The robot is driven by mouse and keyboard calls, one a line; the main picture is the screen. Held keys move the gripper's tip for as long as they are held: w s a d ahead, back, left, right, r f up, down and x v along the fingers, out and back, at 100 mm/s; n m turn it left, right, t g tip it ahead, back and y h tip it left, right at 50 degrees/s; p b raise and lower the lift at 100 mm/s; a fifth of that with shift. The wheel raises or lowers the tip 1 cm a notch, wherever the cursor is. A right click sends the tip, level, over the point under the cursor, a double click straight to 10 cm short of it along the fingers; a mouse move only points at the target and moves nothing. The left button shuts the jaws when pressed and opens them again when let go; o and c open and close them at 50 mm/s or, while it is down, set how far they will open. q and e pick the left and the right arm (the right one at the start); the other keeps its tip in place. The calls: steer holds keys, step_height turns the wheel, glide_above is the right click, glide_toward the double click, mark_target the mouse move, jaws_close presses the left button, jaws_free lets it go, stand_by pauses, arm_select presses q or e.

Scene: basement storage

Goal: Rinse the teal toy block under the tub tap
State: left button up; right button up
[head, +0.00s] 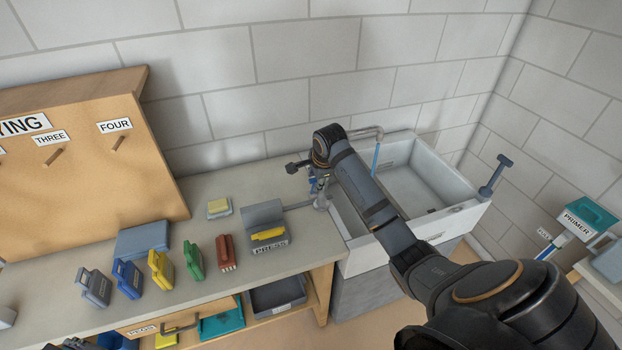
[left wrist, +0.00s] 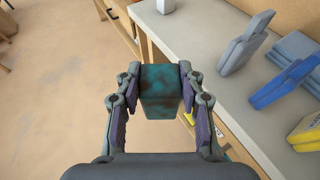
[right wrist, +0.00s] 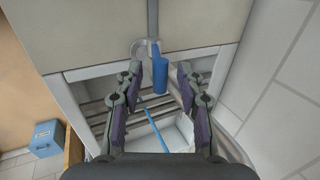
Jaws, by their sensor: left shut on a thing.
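The teal toy block (left wrist: 161,88), with dark smudges, is held between the fingers of my left gripper (left wrist: 160,80), in the left wrist view. It is over the floor beside the bench edge. The white tub (head: 366,252) stands at the right end of the bench. A blue stream (head: 376,158) hangs below the tap spout (head: 368,131). My right gripper (head: 318,184) is at the tub's left side. In the right wrist view its open fingers (right wrist: 160,76) stand either side of the blue tap lever (right wrist: 160,74), with gaps showing.
A pegboard (head: 80,190) stands behind. My right arm crosses over the tub.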

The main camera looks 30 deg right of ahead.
steer(key=v, duration=1.2)
